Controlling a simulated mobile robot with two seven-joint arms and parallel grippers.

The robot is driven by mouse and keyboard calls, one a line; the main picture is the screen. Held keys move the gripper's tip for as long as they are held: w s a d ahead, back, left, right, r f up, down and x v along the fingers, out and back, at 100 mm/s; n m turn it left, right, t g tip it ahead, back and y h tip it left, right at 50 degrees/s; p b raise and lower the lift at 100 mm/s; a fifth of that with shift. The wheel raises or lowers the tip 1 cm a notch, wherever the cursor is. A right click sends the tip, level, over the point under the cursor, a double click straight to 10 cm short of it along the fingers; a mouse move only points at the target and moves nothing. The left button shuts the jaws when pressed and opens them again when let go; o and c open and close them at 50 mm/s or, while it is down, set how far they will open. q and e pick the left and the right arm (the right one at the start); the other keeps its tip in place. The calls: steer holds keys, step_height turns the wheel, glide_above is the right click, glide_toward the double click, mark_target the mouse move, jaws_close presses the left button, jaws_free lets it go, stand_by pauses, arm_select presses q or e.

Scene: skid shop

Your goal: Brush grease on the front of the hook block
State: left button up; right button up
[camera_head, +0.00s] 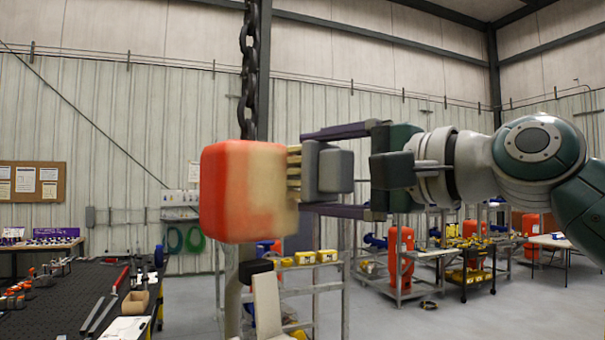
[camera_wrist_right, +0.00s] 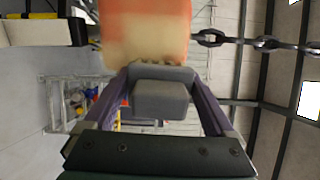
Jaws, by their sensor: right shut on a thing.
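The hook block (camera_head: 228,190) is a rounded orange block hanging from a dark chain (camera_head: 250,75). A pale beige layer, like grease, covers its right-hand part with blurred, uneven edges. In the right wrist view the block (camera_wrist_right: 145,15) is at the top, with beige on its near part. My right gripper (camera_head: 322,170) is to the right of the block and shut on a grey brush (camera_head: 335,171). The brush's pale bristles point left and appear to touch the beige area. The brush body also shows between the fingers in the right wrist view (camera_wrist_right: 160,98). My left gripper is not in view.
A pale bar with a black end (camera_head: 265,300) stands below the block. A dark workbench (camera_head: 65,300) with tools is at the left. Shelving and a yellow-topped cart (camera_head: 470,262) stand behind at the right. The grey floor between is largely clear.

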mark_target(345, 170)
steer(key=shift+p+v, duration=0.6)
steer(key=shift+v, duration=0.6)
steer(key=shift+s+d+p, duration=0.2)
steer(key=shift+s+d, duration=0.05)
steer(key=shift+s, duration=0.25)
steer(key=shift+s+d+p, duration=0.15)
steer(key=shift+s+d, duration=0.15)
steer(key=shift+s, duration=0.2)
steer(key=shift+a+p+v, duration=0.2)
steer(key=shift+p+v, duration=0.15)
steer(key=shift+v, duration=1.85)
steer(key=shift+s, duration=0.15)
